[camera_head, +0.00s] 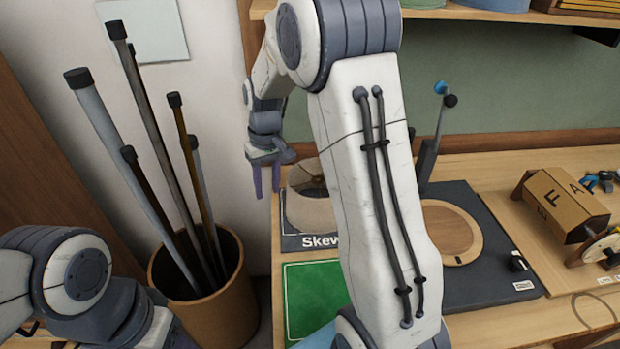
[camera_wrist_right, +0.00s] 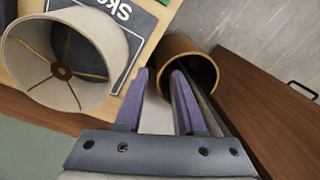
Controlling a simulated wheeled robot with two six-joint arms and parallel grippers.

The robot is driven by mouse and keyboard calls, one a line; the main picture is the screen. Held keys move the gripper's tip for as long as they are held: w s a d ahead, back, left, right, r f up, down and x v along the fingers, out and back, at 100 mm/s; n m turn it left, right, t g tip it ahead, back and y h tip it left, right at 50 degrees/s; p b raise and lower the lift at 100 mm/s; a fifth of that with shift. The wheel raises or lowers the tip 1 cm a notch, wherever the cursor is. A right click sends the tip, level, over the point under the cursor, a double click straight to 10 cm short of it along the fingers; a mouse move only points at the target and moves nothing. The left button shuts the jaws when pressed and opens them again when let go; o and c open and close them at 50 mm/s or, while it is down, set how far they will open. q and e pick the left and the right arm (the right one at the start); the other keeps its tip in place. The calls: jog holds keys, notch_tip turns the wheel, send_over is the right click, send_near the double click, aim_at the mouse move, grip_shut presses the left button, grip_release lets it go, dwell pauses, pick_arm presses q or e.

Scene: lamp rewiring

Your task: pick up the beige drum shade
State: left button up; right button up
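The beige drum shade (camera_head: 312,207) stands on the dark mat labelled "Skew" at the bench's left end, partly hidden behind my right arm in the head view. In the right wrist view the shade (camera_wrist_right: 68,62) shows at upper left, with its open end and brass spider fitting in sight. My right gripper (camera_head: 266,192) is beside the shade, to its left in the head view. Its two purple fingers (camera_wrist_right: 160,98) are apart with nothing between them. It does not touch the shade. My left arm shows at lower left, but its gripper is out of view.
A brown bin (camera_head: 215,317) with several capped poles stands on the floor left of the bench. A green mat (camera_head: 315,295) lies in front of the shade's mat. A dark turntable unit (camera_head: 490,262) and a cardboard box (camera_head: 566,203) sit to the right. A shelf (camera_head: 520,17) hangs above.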

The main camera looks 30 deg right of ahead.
jog(key=m+p, duration=0.1)
jog(key=m, duration=0.1)
send_near(292, 205)
jog(key=f, duration=0.2)
jog(key=w+f+p, duration=0.1)
jog(key=shift+f, duration=0.4)
pick_arm(q)
jog(key=shift+d+r+p, duration=0.1)
jog(key=shift+r+p, duration=0.6)
jog(key=shift+r, duration=1.4)
pick_arm(e)
jog(key=shift+a+f, duration=0.1)
jog(key=shift+f, duration=1.3)
jog(key=shift+a+f, duration=0.15)
jog(key=shift+f, duration=1.3)
grip_shut()
